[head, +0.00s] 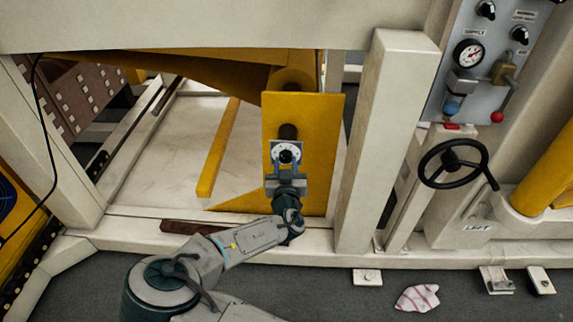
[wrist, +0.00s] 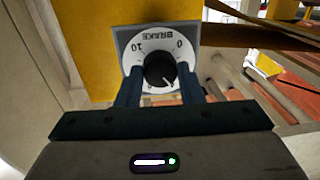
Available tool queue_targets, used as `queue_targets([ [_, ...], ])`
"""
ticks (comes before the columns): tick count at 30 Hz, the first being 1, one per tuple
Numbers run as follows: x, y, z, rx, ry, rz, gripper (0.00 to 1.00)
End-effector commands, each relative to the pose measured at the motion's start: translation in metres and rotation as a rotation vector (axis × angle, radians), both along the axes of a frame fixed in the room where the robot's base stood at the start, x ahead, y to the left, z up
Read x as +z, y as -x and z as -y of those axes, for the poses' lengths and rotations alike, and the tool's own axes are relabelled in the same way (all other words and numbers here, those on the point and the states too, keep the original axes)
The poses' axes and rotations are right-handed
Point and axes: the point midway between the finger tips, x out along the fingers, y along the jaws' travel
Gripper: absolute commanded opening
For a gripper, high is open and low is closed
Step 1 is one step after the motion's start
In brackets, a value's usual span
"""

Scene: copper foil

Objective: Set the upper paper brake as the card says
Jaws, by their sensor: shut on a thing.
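The brake dial (head: 285,151) is a white round scale with a black knob on a grey plate, fixed to a yellow upright panel (head: 320,130). In the wrist view the dial (wrist: 137,68) appears upside down, with BRAKE, 0 and 10 readable. Its black knob (wrist: 160,69) has a small white mark at its lower edge in the picture. My gripper (head: 285,166) is at the dial, its two dark fingers shut on the knob from either side; the fingers hide part of the scale. I cannot see a card with a setting.
A pale post (head: 385,140) stands right of the panel. Further right are a control panel with a gauge (head: 468,54) and a black handwheel (head: 451,164). A pale frame beam runs in front of the panel. A crumpled striped scrap (head: 417,298) lies on the floor.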

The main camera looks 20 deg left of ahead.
Motion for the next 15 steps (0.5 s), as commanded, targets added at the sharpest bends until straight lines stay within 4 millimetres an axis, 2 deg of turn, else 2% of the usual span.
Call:
queue_targets([
  [15,0.0019,0.0,0.0003,0.0,0.447,0.106,0.11],
])
